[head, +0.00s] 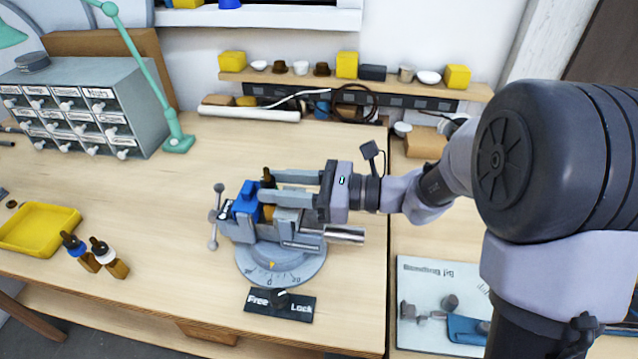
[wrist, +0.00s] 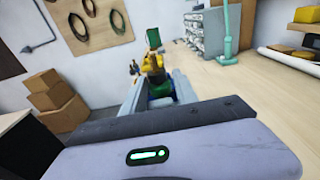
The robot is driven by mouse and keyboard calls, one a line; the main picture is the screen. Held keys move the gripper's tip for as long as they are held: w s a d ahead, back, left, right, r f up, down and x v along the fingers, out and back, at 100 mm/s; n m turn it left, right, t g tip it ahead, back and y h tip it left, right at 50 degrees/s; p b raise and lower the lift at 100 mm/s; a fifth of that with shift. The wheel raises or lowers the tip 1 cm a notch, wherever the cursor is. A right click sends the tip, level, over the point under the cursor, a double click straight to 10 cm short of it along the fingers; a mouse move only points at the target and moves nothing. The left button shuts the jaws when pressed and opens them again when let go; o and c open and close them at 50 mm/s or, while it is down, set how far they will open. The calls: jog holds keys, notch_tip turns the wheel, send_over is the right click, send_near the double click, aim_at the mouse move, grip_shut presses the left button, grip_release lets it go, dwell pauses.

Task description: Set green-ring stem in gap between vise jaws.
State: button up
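The grey vise (head: 290,222) stands on a round dial base on the bench, with a blue block (head: 246,200) at its left jaw. My gripper (head: 267,187) reaches in from the right above the vise, its two fingers on either side of a brown, dark-topped stem (head: 268,212). The stem looks upright, just right of the blue block, over or in the gap between the jaws. Its lower end is hidden, so I cannot tell how deep it sits. In the wrist view, a green part (wrist: 160,90) shows between the fingers; the green ring is not clear in the head view.
A Free/Lock switch plate (head: 262,306) lies in front. A drawer cabinet (head: 85,110) and teal lamp (head: 178,143) stand behind. The back bench middle is clear.

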jog(key=s+d+r+p, duration=0.1)
jog(key=d+p, duration=0.3)
jog(key=d, duration=1.3)
jog(key=shift+s+d, duration=0.2)
jog(key=shift+r, duration=0.1)
jog(key=d+r+p, duration=0.3)
jog(key=d+p, duration=0.1)
jog(key=d, duration=0.2)
jog(key=shift+s+r+p, duration=0.2)
jog(key=shift+s+p, duration=0.05)
jog(key=shift+p, duration=0.05)
